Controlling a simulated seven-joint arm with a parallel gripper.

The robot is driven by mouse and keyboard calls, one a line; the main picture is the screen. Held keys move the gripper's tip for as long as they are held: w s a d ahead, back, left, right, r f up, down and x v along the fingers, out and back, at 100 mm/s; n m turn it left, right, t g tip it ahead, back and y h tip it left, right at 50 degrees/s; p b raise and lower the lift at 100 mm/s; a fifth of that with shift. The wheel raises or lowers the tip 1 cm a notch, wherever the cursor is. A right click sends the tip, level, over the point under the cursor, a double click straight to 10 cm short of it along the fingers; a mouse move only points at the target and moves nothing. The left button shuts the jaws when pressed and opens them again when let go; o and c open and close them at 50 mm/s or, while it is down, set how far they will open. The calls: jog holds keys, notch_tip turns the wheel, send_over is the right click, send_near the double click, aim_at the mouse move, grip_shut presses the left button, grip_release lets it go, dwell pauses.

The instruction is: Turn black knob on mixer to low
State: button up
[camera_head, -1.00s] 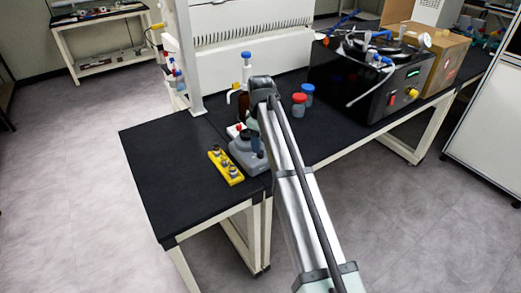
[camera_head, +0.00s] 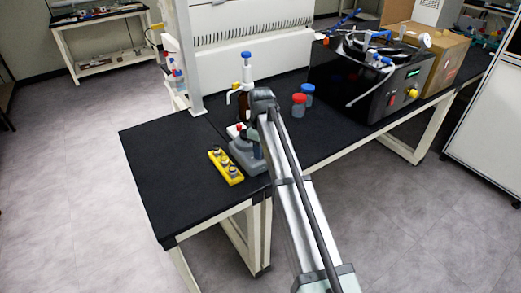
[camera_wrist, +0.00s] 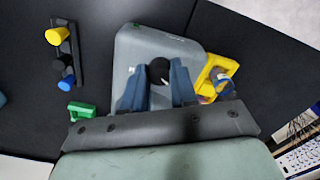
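The mixer is a grey unit on the black bench. In the head view its base (camera_head: 243,158) shows beside my arm, which hides part of it. In the wrist view the mixer's grey top (camera_wrist: 130,52) lies under my gripper (camera_wrist: 159,77). The black knob (camera_wrist: 158,70) carries a small white mark pointing to the lower right. My gripper's two blue-grey fingers stand one on each side of the knob, close to it. I cannot tell whether they touch it. In the head view the knob and fingers are hidden or too small to make out.
A yellow strip (camera_head: 226,167) with several small knobs lies left of the mixer. A bottle with a blue-topped dispenser (camera_head: 246,72) stands behind it. Two capped jars (camera_head: 299,105) and a black machine (camera_head: 365,82) are to the right. The bench's left part is clear.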

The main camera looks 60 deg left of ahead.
grip_shut()
jog(key=shift+m, duration=0.3)
jog(key=m, duration=0.5)
jog(key=shift+m, duration=0.4)
jog(key=m, duration=0.5)
jog(key=shift+m, duration=0.3)
jog(key=o, duration=0.5)
grip_release()
